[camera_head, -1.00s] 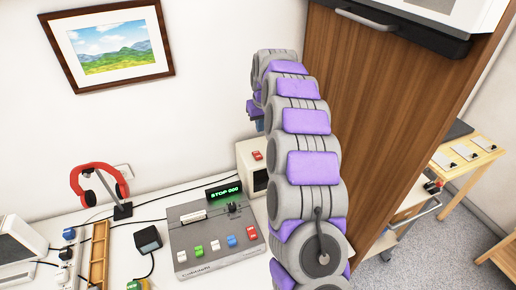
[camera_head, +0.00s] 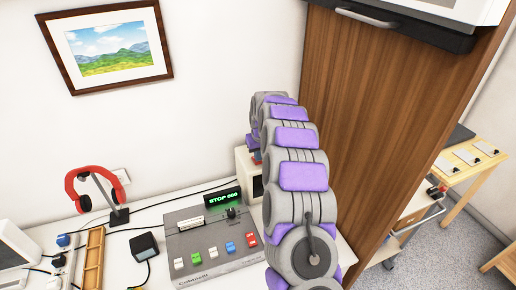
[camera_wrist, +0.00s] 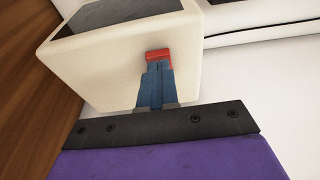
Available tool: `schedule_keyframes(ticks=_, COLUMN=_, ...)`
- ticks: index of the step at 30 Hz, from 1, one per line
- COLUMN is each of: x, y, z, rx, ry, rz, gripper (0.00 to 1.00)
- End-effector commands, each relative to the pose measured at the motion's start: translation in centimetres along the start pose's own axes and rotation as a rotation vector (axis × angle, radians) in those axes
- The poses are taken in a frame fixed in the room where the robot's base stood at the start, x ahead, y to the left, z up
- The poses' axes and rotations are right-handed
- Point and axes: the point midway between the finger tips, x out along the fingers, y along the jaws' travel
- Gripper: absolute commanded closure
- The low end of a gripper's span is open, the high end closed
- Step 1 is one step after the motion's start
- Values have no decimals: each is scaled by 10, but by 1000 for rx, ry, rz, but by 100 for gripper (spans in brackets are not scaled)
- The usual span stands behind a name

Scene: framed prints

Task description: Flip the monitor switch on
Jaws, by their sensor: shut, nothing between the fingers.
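The monitor (camera_head: 243,172) is a cream box with a dark screen, standing behind the grey console and partly hidden by my arm. In the wrist view the cream monitor (camera_wrist: 120,70) fills the upper middle, with a red switch (camera_wrist: 158,54) on the face towards my gripper. My gripper (camera_wrist: 157,70) has blue fingers, shut together and empty, with tips right at the near edge of the red switch. They look touching or almost touching.
A grey console (camera_head: 210,236) with several coloured switches and a green "STOP 000" display (camera_head: 223,197) stands in front of the monitor. Red headphones (camera_head: 95,190) on a stand and a small black box (camera_head: 144,245) are further left. A tall wooden cabinet (camera_head: 380,130) bounds the right side.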

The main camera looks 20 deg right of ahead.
Motion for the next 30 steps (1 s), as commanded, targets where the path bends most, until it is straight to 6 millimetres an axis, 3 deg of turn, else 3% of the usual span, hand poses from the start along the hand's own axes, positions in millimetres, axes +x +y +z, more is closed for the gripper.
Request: schedule_keyframes(ticks=30, x=12, y=0, z=7, rx=0, ry=94, rz=0, gripper=100)
